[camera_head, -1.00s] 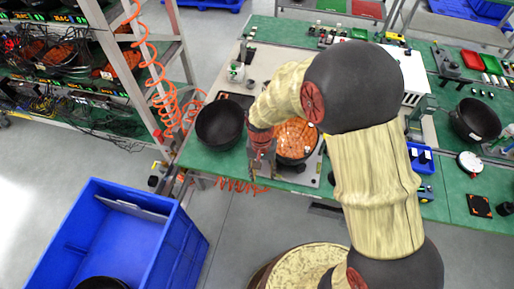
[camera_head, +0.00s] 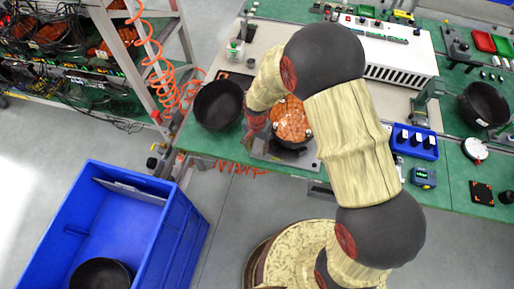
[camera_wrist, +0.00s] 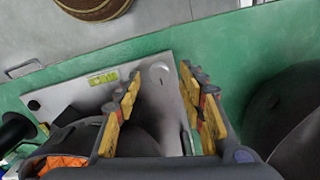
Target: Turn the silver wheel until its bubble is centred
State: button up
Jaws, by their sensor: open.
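A grey plate (camera_wrist: 75,72) lies on the green bench top, with a small yellow-green bubble vial (camera_wrist: 102,78) on it. A pale round silver wheel (camera_wrist: 159,72) is on the plate near its edge. My gripper (camera_wrist: 160,70) is open, and in the wrist view its two fingers stand to the left and right of the wheel. I cannot tell how far above the wheel the fingertips are, and no contact shows. The bubble's position in the vial is too small to read. In the head view the plate (camera_head: 262,150) is partly hidden by my arm.
A black pan with orange contents (camera_head: 292,120) stands on the plate. A black bowl (camera_head: 218,105) is left of it. A white vented box (camera_head: 400,60) and blue tray (camera_head: 415,142) are to the right. A blue bin (camera_head: 70,215) stands on the floor.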

jog(key=shift+f, duration=0.55)
grip_shut()
